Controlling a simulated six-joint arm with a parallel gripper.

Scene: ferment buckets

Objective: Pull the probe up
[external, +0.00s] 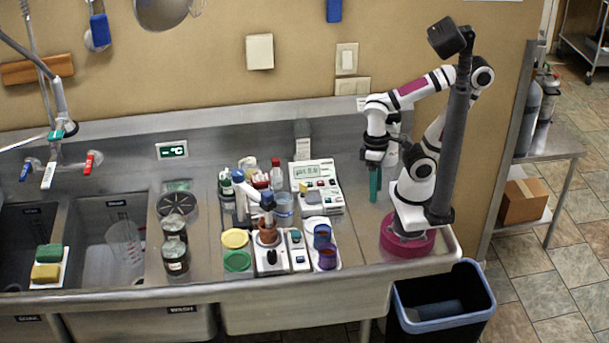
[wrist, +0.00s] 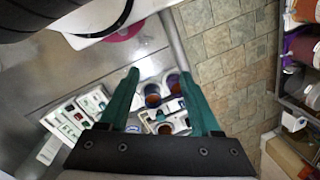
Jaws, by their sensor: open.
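A slim blue-topped piece that looks like the probe (external: 267,203) stands upright over a reddish-brown cup (external: 268,235) on a white stirrer base (external: 269,260). A white-blue arm rises beside it from the left; whether it holds the probe is too small to tell. The pH meter (external: 315,183) with a lit display stands behind and to the right, and also shows in the wrist view (wrist: 76,120). My gripper (external: 374,196) has green fingers pointing down, to the right of the meter and well apart from the probe. In the wrist view my gripper (wrist: 160,78) is open and empty.
Blue and purple cups (external: 324,247) stand right of the stirrer. Dark jars (external: 176,257) stand farther left by the sink (external: 108,240). The steel counter below my gripper is clear.

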